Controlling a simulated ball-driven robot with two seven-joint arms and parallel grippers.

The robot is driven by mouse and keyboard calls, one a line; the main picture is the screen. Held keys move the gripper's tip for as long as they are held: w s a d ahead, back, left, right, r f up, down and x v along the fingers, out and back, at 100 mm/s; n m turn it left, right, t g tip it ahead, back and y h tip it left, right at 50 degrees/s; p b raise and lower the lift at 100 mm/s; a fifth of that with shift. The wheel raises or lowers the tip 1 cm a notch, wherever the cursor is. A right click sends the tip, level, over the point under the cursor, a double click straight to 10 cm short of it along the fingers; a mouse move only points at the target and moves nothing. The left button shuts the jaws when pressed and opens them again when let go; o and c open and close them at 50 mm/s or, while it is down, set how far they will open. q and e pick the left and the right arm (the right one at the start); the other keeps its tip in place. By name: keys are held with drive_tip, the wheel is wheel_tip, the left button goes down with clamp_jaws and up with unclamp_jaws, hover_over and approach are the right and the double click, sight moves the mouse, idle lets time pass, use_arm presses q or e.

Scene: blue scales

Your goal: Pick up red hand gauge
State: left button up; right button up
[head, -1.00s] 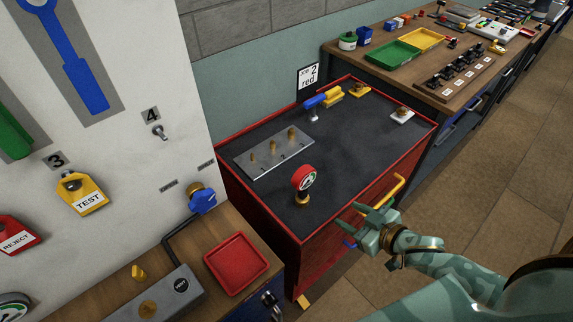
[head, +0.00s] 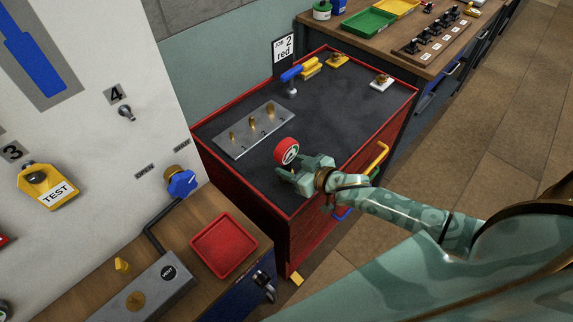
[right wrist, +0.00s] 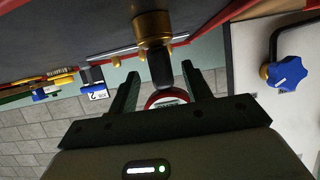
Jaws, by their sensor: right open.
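The red hand gauge (head: 286,150) stands upright on the dark top of the red cabinet (head: 335,110), its round red-rimmed dial partly facing me. My right gripper (head: 287,179) is at the gauge, just in front of and below its dial in the head view, hiding its lower part. In the right wrist view, which looks upside down, the open fingers (right wrist: 160,88) lie on either side of the gauge (right wrist: 165,97), with gaps visible. Its black neck and brass base (right wrist: 152,30) show there too. My left gripper is not in view.
A grey metal plate with brass pegs (head: 248,130) lies behind the gauge. A blue-handled tool (head: 297,73) and small yellow and white pieces stand farther back. A red tray (head: 224,245) sits on the wooden bench at lower left.

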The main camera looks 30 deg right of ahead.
drive_tip(key=x, duration=0.4)
drive_tip(key=shift+s+a+f+b, duration=0.1)
drive_tip(key=shift+b, duration=0.25)
clamp_jaws()
